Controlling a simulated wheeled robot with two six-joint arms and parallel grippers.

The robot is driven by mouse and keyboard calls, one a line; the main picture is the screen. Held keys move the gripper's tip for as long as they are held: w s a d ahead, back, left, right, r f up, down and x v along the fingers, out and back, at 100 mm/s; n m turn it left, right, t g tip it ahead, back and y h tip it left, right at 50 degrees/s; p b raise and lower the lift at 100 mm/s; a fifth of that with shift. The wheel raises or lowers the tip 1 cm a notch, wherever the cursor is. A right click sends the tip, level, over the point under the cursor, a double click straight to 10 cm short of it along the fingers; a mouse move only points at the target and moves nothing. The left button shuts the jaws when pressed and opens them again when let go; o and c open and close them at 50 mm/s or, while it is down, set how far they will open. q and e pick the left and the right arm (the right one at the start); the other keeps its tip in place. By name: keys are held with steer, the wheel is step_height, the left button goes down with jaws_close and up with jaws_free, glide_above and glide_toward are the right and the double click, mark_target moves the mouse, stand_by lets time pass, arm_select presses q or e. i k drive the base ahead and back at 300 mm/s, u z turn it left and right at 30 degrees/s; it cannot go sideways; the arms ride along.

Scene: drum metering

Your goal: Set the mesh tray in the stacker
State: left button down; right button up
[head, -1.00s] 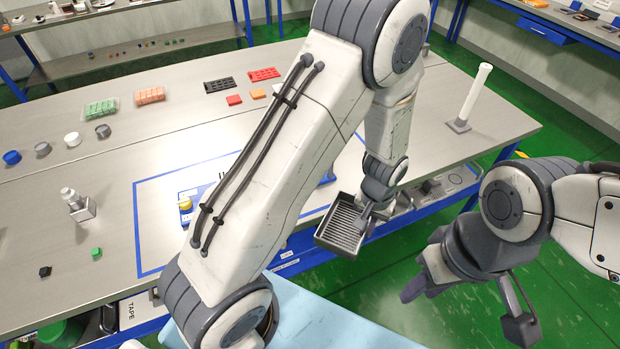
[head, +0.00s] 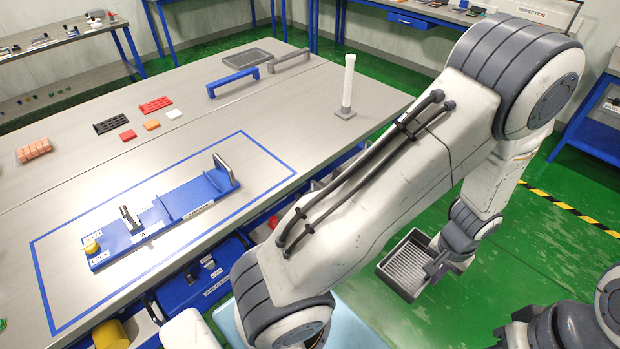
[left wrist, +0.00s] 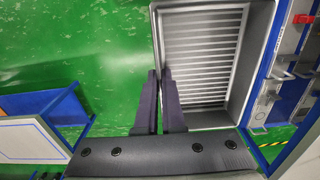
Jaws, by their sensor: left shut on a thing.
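The mesh tray (head: 406,264) is a grey rectangular tray with a slatted bottom. My left gripper (head: 436,266) is shut on one of its side walls and holds it out over the green floor, clear of the table's edge. In the left wrist view the two dark fingers (left wrist: 162,98) pinch the left wall of the tray (left wrist: 240,116), which looks empty. I cannot pick out the stacker for certain. Part of my right arm shows at the bottom right of the head view; its gripper's state does not show clearly.
The table (head: 210,120) carries a blue fixture (head: 165,213) inside a blue outline, a white post (head: 348,85), a blue handle-shaped bar (head: 233,80), a grey one (head: 289,61) and a dark flat tray (head: 250,58). Blue bins (head: 195,280) sit under the front edge. Green floor lies right.

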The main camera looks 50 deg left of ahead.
mark_target(187, 194)
steer(key=z, duration=0.05)
steer(key=k, duration=0.65)
steer(key=u, duration=1.75)
steer(key=i, duration=1.05)
steer(key=u, duration=0.15)
